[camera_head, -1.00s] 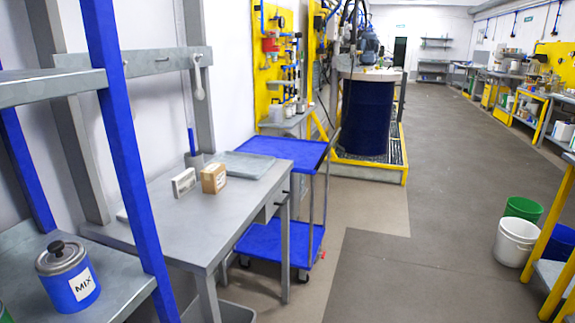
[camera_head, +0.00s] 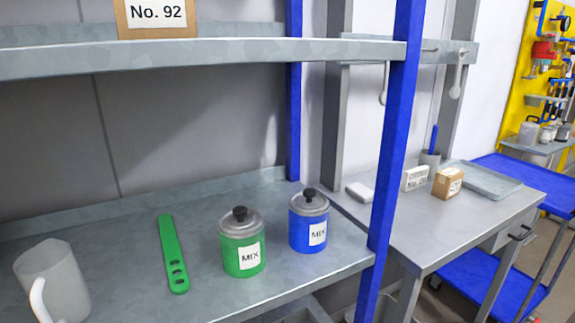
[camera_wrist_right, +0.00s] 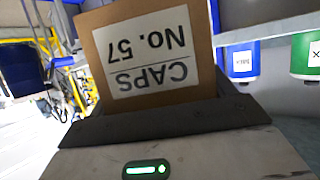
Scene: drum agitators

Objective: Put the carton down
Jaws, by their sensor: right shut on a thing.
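The carton (camera_wrist_right: 150,50), brown with a white label reading "CAPS No. 57", shows upside down in the right wrist view. My right gripper (camera_wrist_right: 165,112) is shut on it; its dark grip part covers the carton's lower edge in the picture. The head view shows neither the held carton nor my grippers. My left gripper is not in view.
Carton No. 92 (camera_head: 155,16) stands above. The grey table (camera_head: 440,228) right has a small box (camera_head: 448,182) and free front space.

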